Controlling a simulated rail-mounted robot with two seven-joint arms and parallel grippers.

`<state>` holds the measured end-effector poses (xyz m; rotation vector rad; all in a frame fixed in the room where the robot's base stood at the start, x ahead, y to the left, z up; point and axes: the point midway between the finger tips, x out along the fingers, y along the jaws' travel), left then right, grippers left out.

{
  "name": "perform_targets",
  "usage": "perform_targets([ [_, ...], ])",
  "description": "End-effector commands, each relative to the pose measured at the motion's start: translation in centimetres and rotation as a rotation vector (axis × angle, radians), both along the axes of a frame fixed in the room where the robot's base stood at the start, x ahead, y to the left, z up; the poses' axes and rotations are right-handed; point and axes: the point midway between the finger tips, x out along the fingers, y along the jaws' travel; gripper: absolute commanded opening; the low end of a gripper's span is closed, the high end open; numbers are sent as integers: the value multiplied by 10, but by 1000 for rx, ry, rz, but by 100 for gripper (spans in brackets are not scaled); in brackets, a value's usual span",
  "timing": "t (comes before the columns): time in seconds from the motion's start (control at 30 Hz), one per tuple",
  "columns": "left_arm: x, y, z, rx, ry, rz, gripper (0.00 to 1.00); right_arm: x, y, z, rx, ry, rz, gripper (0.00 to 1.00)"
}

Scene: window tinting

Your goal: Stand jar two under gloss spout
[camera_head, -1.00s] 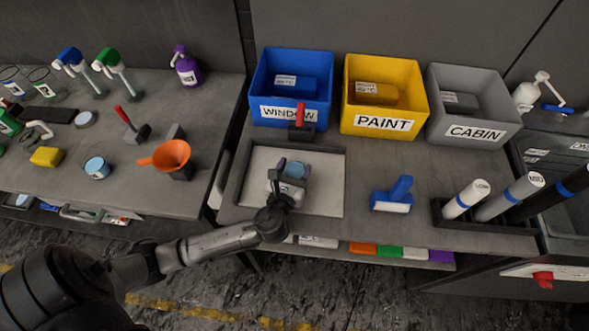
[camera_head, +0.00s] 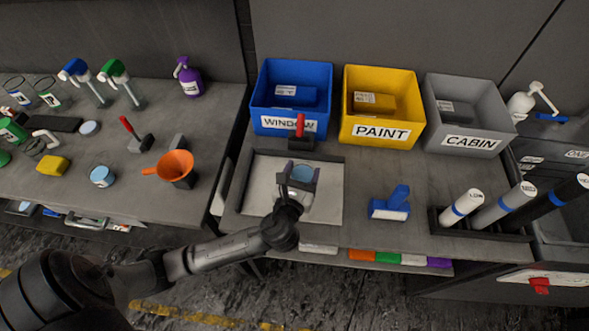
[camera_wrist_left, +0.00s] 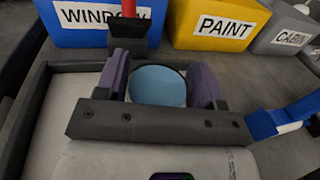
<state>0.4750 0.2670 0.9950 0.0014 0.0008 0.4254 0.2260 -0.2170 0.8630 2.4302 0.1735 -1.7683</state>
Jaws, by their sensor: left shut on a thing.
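My left gripper (camera_head: 302,174) is over the pale tray mat (camera_head: 262,178). It is shut on a jar (camera_head: 302,172) with a light blue top or contents. In the left wrist view the round blue face of the jar (camera_wrist_left: 158,86) sits between the two purple-lined fingers. I cannot tell whether the jar touches the mat, and no number on it is readable. A dark block with a red handle (camera_head: 300,126) stands just beyond it, before the blue bin; I cannot tell whether this is the gloss spout. My right gripper is not in view.
Blue (camera_head: 262,100), yellow (camera_head: 400,105) and grey (camera_head: 490,115) bins stand along the back. A blue-handled tool (camera_head: 391,203) and a rack of rolls (camera_head: 485,225) are to the right. An orange funnel (camera_head: 175,165) and another blue-topped jar (camera_head: 102,176) are on the left bench.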

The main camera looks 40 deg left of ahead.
Motion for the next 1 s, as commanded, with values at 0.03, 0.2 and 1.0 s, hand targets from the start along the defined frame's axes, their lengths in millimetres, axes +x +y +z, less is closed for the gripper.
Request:
perform_targets([
  [0.03,1,-12,10,-7,-4,-1,33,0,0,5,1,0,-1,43],
  [0.2,1,-44,29,-6,-5,0,33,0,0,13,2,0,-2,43],
  [1.0,4,-117,53,1,-4,-222,33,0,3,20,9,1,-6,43],
])
